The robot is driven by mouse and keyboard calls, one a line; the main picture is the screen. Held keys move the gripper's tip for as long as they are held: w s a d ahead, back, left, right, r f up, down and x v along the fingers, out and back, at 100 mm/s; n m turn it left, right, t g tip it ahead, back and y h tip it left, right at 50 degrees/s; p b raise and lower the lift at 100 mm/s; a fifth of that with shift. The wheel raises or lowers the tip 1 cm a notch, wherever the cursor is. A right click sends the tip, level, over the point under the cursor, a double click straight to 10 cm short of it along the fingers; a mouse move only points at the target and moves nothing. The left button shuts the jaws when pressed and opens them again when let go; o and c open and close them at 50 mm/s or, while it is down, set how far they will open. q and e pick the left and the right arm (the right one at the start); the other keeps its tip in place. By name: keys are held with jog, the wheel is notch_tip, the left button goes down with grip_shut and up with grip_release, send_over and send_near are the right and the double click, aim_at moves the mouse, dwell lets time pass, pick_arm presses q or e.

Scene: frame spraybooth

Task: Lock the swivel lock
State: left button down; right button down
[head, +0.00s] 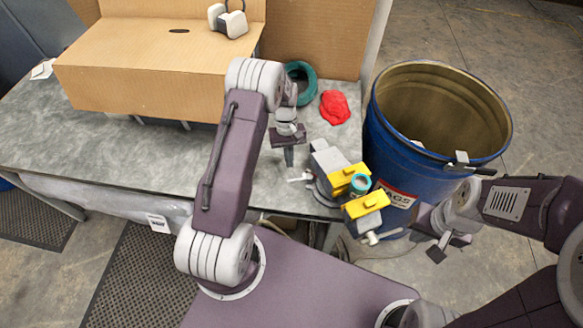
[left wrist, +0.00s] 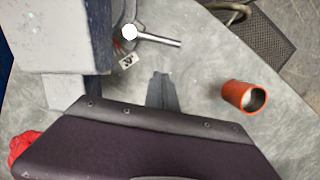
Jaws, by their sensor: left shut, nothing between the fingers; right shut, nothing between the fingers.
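A grey bench vise (head: 325,157) with yellow jaws (head: 365,205) stands at the table's right front corner. A teal cylinder (head: 360,184) sits between the jaws. A small light lever (head: 299,178), apparently the swivel lock, sticks out left from the vise base. In the left wrist view a metal lever (left wrist: 160,40) extends right beside a white round knob, with a small tag (left wrist: 127,61) nearby. My left gripper (head: 289,157) is shut and empty, pointing down just above and left of the lever, apart from it. My right gripper (head: 440,248) is shut and empty, right of the vise.
A blue drum (head: 395,145) stands right of the table. A red cloth (head: 335,107) and a teal ring (head: 300,82) lie behind the vise.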

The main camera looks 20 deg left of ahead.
pick_arm(q)
jog(key=s+d, duration=0.1)
jog(key=s+d+p, duration=0.1)
jog(key=shift+s+f, duration=0.15)
jog(key=shift+s, duration=0.2)
jog(key=shift+s+d, duration=0.15)
jog(key=shift+s, duration=0.1)
jog(key=shift+w+f, duration=0.1)
jog(key=shift+f, duration=0.05)
